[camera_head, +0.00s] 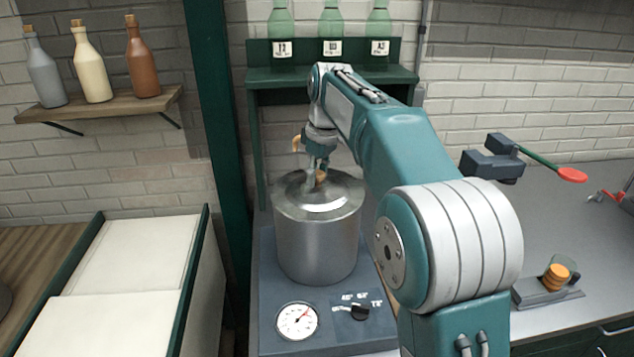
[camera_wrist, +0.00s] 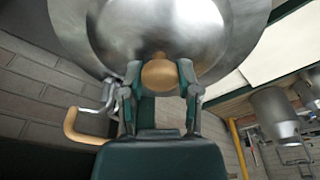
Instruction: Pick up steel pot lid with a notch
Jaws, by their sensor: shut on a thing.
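The steel pot lid (camera_head: 312,200) is at the top of the steel pot (camera_head: 318,250); I cannot tell whether it is resting on the rim or just clear of it. In the wrist view the shiny round lid (camera_wrist: 110,30) fills the top, with its round wooden knob (camera_wrist: 160,73) between my fingers. My gripper (camera_head: 318,168) points down over the pot and is shut on the knob; it also shows in the wrist view (camera_wrist: 160,82). I cannot make out the notch.
A green shelf (camera_head: 275,85) with green bottles is behind. White panels (camera_head: 130,260) lie left. A grey worktop (camera_head: 590,240) with a clamp-like tool (camera_head: 492,165) is right.

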